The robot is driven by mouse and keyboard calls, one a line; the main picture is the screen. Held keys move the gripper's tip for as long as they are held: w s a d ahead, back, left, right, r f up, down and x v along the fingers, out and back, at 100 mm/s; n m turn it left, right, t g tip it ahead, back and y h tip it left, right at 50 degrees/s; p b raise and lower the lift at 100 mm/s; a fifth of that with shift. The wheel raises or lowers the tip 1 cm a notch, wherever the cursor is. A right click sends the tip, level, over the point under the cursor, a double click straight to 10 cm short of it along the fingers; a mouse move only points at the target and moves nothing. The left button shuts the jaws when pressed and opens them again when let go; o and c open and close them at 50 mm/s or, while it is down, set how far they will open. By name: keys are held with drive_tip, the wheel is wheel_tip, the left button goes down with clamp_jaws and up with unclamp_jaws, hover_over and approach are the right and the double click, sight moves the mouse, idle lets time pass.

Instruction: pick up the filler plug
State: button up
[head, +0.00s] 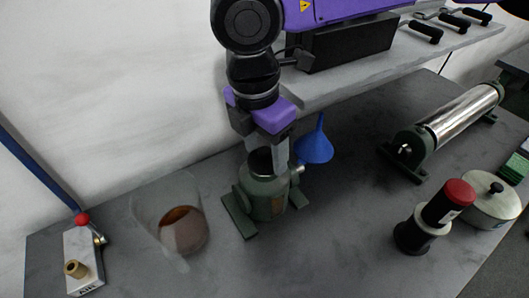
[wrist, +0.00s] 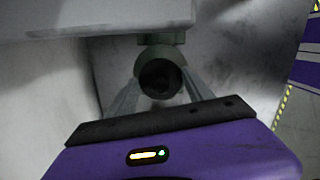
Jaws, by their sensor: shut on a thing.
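My gripper (head: 266,155) points down at a green bottle-shaped body (head: 262,195) on feet, standing on the dark bench. Its fingers are shut on a dark round piece (head: 259,161) at the top of that body, which I take to be the filler plug. In the wrist view the dark round piece (wrist: 160,77) sits between the two fingers, with a green rim around it. The fingertips are partly hidden, and I cannot tell whether the piece is apart from the green body.
A blue funnel (head: 316,147) stands close right of the green body. A clear beaker of brown liquid (head: 184,231) is to its left. Farther left is a block with a brass piece (head: 73,268). A red-topped black cylinder (head: 446,205), round pot (head: 491,200) and metal roller (head: 460,118) are right.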

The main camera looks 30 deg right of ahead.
sight(265, 150)
wheel_tip(265, 150, up, 20)
drive_tip(key=p, duration=0.7)
drive_tip(key=shift+p, duration=0.3)
drive_tip(key=shift+f, duration=0.1)
